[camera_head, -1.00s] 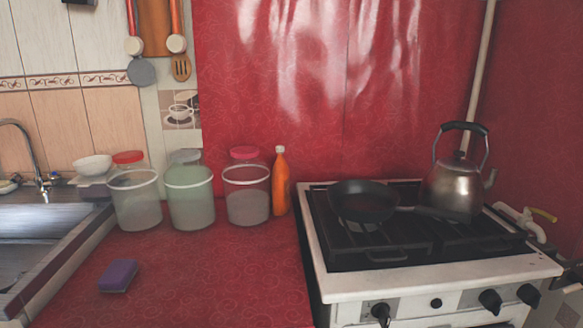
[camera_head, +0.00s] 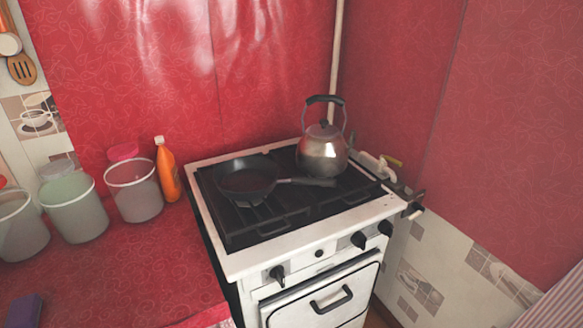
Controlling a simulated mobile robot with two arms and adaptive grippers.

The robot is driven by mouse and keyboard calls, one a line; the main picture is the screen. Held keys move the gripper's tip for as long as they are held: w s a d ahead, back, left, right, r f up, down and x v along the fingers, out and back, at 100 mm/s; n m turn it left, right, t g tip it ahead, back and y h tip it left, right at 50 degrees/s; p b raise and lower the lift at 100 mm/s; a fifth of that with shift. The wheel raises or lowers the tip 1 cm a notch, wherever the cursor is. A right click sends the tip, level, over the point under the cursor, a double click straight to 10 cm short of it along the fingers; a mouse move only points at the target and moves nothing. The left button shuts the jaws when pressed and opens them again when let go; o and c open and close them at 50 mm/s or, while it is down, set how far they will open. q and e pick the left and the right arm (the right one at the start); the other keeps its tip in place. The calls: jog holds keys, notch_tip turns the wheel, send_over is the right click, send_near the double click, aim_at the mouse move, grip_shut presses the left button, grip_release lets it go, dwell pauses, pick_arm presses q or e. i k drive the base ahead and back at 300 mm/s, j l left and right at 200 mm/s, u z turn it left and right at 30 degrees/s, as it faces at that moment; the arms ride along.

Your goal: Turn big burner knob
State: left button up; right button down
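The white stove (camera_head: 240,264) stands right of the red counter. Its front panel carries a black knob at the left (camera_head: 278,274), a small round black button (camera_head: 319,254), and two black knobs at the right, one at the middle right (camera_head: 358,240) and one near the right corner (camera_head: 385,228). I cannot tell which of these is the big burner knob. Neither of my grippers shows in the head view.
A black frying pan (camera_head: 245,178) and a metal kettle (camera_head: 322,152) stand on the black grate (camera_head: 260,226). The oven door handle (camera_head: 332,299) juts out below the knobs. An orange bottle (camera_head: 167,170) and several containers line the counter (camera_head: 130,270). A pipe (camera_head: 336,60) rises behind.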

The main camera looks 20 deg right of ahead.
aim_at(358, 239)
jog(key=z, duration=1.2)
